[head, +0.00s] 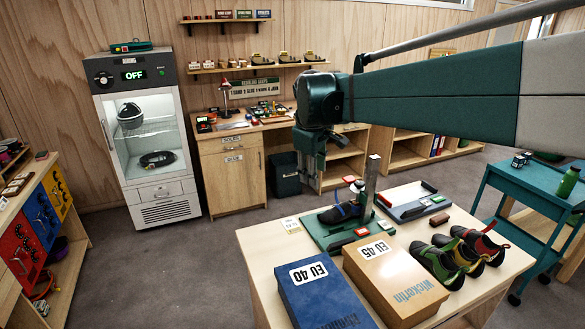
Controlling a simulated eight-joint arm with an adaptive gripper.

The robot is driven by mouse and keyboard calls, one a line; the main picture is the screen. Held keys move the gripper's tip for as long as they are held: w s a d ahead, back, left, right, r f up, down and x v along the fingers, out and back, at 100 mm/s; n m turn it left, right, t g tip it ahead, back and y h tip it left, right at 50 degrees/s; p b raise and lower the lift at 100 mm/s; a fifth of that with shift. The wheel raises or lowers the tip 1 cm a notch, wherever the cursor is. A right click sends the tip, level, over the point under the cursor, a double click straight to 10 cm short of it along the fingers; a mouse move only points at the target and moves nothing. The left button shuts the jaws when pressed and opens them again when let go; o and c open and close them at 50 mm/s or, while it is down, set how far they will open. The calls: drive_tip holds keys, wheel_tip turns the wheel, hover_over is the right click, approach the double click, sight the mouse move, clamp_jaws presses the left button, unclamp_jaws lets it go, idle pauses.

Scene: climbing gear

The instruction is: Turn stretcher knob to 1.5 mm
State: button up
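On the wooden table (262,250), a green base (320,236) carries a dark shoe (340,213) with a blue strap and an upright metal post (371,185); this looks like the stretcher. A small red and white part (352,181) shows beside the post, above the shoe. I cannot tell whether it is the knob, and no 1.5 mm marking is legible. My gripper (319,186) points down above and left of the post, apart from the shoe as seen here. Its fingers are dark and small, and their opening is unclear.
A blue EU 40 box (322,305) and a tan EU 45 box (400,285) stand at the table's front. Several climbing shoes (440,262) sit to the right. A teal cart (525,183) stands right; a cabinet reading OFF (145,140) stands left.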

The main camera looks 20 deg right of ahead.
drive_tip(key=w+d+f+n+g, duration=0.1)
drive_tip(key=w+d+n, duration=0.1)
drive_tip(key=w+d, duration=0.55)
drive_tip(key=n+g+h+b, duration=0.1)
drive_tip(key=n+g+h, duration=0.1)
drive_tip(key=n+g, duration=0.25)
approach(359, 183)
drive_tip(key=shift+d+f+n+y, duration=0.3)
drive_tip(key=shift+n, duration=0.05)
drive_tip(key=shift+f, duration=0.1)
drive_tip(key=shift+b+x, duration=0.75)
drive_tip(key=shift+x, duration=3)
drive_tip(key=c, duration=0.6)
